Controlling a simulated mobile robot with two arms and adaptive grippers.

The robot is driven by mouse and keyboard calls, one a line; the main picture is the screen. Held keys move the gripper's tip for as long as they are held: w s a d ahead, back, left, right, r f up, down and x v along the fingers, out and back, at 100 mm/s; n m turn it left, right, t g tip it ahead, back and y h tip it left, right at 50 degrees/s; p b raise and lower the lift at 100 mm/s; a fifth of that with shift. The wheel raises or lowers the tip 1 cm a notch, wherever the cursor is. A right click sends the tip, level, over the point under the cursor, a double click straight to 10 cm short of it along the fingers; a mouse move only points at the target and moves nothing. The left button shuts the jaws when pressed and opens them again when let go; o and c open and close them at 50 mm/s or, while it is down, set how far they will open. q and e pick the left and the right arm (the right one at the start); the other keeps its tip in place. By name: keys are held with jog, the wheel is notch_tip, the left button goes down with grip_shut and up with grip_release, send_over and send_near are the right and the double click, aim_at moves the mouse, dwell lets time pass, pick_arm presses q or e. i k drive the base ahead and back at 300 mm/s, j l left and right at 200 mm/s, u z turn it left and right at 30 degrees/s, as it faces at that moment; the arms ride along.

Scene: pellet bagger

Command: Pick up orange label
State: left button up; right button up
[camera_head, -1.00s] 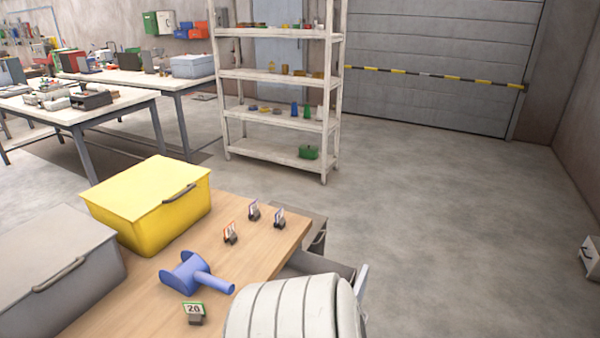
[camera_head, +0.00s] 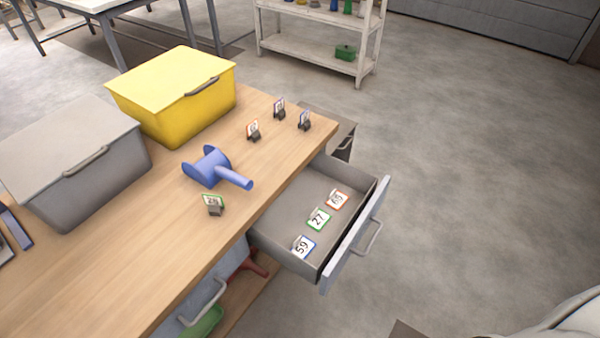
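An orange-bordered label (camera_head: 336,199) lies flat in the open drawer (camera_head: 281,222), at its far end. A green-bordered label (camera_head: 319,218) lies beside it, and a blue-bordered label (camera_head: 303,246) lies nearer the front end. On the tabletop, a label with an orange-red border (camera_head: 253,130) stands upright in a small dark holder. Two more labels in holders stand near it, and a green-bordered one (camera_head: 213,203) stands nearer me. Neither of my grippers is in view; only a pale part of my arm shows at the lower right.
A blue scoop (camera_head: 211,168) lies on the wooden table (camera_head: 130,268). A yellow bin (camera_head: 182,118) and a grey bin (camera_head: 75,190) stand at the left. The drawer front with its handle (camera_head: 371,238) juts out over clear floor. A white shelf (camera_head: 305,40) stands behind.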

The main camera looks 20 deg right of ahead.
aim_at(336, 199)
jog(key=z, duration=0.8)
